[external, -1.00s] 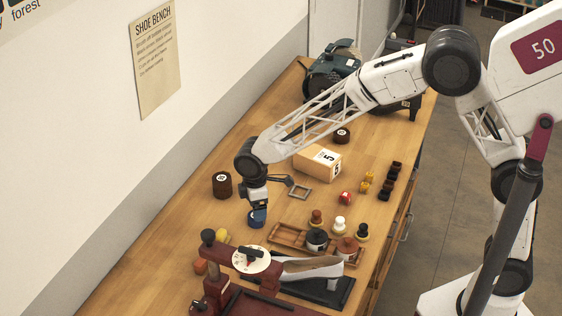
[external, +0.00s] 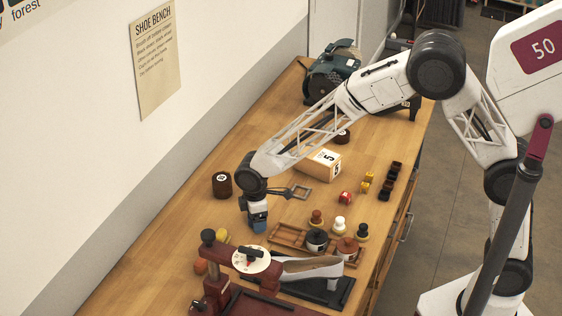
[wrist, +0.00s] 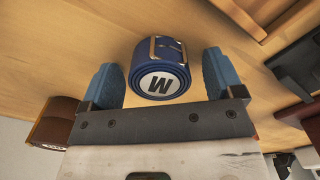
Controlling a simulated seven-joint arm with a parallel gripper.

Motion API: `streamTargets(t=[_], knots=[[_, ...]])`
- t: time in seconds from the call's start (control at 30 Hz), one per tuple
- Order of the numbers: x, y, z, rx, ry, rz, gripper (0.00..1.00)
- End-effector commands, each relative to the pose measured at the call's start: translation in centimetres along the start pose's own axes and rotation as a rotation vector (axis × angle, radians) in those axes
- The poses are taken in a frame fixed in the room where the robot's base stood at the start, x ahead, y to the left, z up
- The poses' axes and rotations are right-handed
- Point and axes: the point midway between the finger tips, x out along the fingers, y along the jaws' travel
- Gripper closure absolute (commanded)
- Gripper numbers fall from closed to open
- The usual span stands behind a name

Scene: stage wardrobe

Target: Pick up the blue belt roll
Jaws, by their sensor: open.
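The blue belt roll (wrist: 160,67) shows in the wrist view, a rolled blue belt with a metal buckle and a white disc marked with a letter. It lies on the wooden bench between the two blue fingertips of my gripper (wrist: 161,85), with a visible gap on each side. My gripper is open and empty. In the external view my gripper (external: 257,226) points down at the bench, and its fingers hide the belt roll there.
A dark brown roll (external: 222,185) stands behind and left of my gripper. A wooden tray (external: 287,236) with brushes and jars lies to the right. A dark red shoe press (external: 217,285) and a pale shoe (external: 310,267) stand in front. A wooden box (external: 318,164) is farther back.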

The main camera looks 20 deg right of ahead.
Motion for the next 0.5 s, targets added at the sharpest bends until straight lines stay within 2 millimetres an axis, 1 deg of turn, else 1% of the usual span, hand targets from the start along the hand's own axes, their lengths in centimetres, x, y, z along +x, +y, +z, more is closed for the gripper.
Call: streamTargets(t=[0.2, 0.23, 0.5], knots=[[-0.02, 0.0, 0.0, 0.0, 0.0, 0.0, 0.13], [-0.02, 0.0, 0.0, 0.0, 0.0, 0.0, 0.15], [-0.03, 0.0, 0.0, 0.0, 0.0, 0.0, 0.56]])
